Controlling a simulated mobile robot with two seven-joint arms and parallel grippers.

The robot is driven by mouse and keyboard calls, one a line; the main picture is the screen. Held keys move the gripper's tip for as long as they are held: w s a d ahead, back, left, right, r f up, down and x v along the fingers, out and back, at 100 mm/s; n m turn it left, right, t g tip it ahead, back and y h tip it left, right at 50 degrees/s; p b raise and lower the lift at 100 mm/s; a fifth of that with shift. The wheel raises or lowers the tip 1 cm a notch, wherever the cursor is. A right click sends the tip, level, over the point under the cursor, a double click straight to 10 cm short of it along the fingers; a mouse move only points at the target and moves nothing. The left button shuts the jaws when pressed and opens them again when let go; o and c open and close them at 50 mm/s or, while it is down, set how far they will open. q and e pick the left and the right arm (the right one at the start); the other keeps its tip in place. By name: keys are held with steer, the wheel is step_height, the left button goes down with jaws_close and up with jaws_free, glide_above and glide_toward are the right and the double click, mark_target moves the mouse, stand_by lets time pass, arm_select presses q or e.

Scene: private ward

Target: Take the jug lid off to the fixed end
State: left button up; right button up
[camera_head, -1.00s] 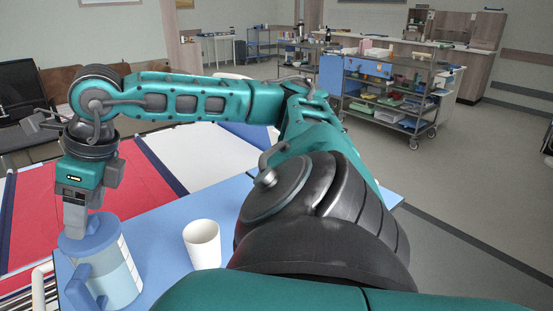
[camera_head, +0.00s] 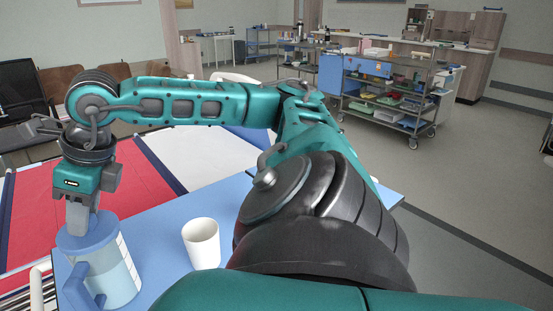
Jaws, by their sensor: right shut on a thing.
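A translucent jug with a blue handle (camera_head: 118,282) stands upright at the left of the blue tabletop. Its blue lid (camera_head: 104,233) sits on top, with no clear gap between lid and jug. My right gripper (camera_head: 80,227) reaches over from the right and points down at the lid. It is shut on the raised middle of the lid; its fingertips are mostly hidden. A white cup (camera_head: 203,244) stands just right of the jug. My left gripper is not in view.
The blue table (camera_head: 165,240) has bare surface behind the jug and cup. My right arm crosses above it and hides its right part. A red and white bed (camera_head: 143,180) lies behind the table. A stocked trolley (camera_head: 385,95) stands farther back.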

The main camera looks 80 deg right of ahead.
jaws_close()
steer(key=shift+r+p, duration=0.4)
steer(key=shift+r, duration=0.15)
step_height(320, 180, up, 3)
steer(key=shift+f+p, duration=0.1)
steer(key=shift+p, duration=1)
steer(key=shift+r+p, duration=0.35)
steer(key=shift+r, duration=0.75)
steer(key=shift+f, duration=0.1)
